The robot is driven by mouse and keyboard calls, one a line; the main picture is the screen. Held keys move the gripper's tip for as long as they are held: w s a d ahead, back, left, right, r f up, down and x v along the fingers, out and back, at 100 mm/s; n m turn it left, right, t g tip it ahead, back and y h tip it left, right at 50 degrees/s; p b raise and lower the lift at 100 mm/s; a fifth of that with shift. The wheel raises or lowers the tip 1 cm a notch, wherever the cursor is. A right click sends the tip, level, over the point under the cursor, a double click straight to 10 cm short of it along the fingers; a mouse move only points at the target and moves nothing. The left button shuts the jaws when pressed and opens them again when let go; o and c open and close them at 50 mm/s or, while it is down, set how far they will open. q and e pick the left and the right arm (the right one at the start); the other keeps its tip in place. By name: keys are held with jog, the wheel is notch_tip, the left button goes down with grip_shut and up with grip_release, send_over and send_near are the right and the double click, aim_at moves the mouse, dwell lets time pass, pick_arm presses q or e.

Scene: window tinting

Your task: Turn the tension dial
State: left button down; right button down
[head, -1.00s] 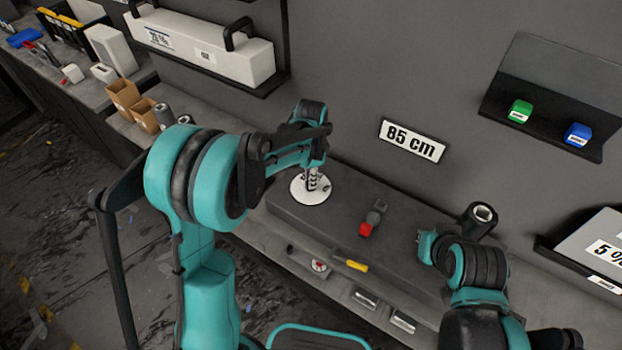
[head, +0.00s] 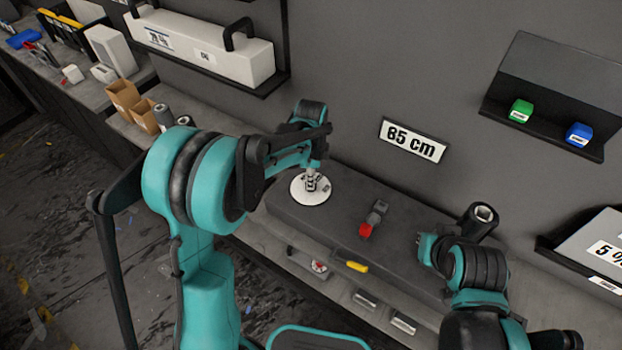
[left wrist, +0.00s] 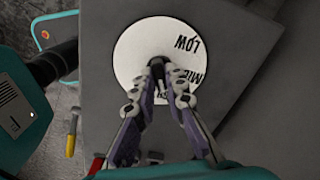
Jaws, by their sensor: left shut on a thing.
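The tension dial is a round white plate (head: 309,198) on a dark grey box; in the left wrist view its plate (left wrist: 135,50) bears LOW at the upper right, MID at the right and a partly hidden label below. A black knob (left wrist: 157,63) stands at its centre. My left gripper (head: 312,176) points down over the plate, and its fingertips (left wrist: 160,68) are shut on the knob. My right gripper (head: 424,248) is above the right end of the box, apart from the dial; its jaws are too small to judge.
A red and grey tool (head: 373,220) lies on the box (head: 345,217) right of the dial. A dark roll (head: 480,220) stands near my right gripper. A yellow-handled tool (head: 351,266) and small metal pieces lie along the lower front ledge. A wall sign (head: 413,140) reads 85 cm.

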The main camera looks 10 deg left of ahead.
pick_arm(q)
jog(key=c, duration=1.6)
grip_release()
jog(key=shift+o, duration=0.2)
notch_tip(320, 180, up, 12)
jog(key=s+a+f+n+t+b, duration=0.2)
jog(key=s+a+n+t, duration=0.1)
jog(key=s+n, duration=0.5)
jog(key=s+a+f+n+t+b, duration=0.2)
jog(key=s+a+n+t, duration=0.1)
jog(key=s+n, duration=0.5)
jog(key=s+t, duration=0.1)
jog(key=s, duration=0.2)
jog(key=shift+s+a+n, duration=0.3)
jog(key=shift+s+a, duration=0.05)
jog(key=shift+s, duration=0.05)
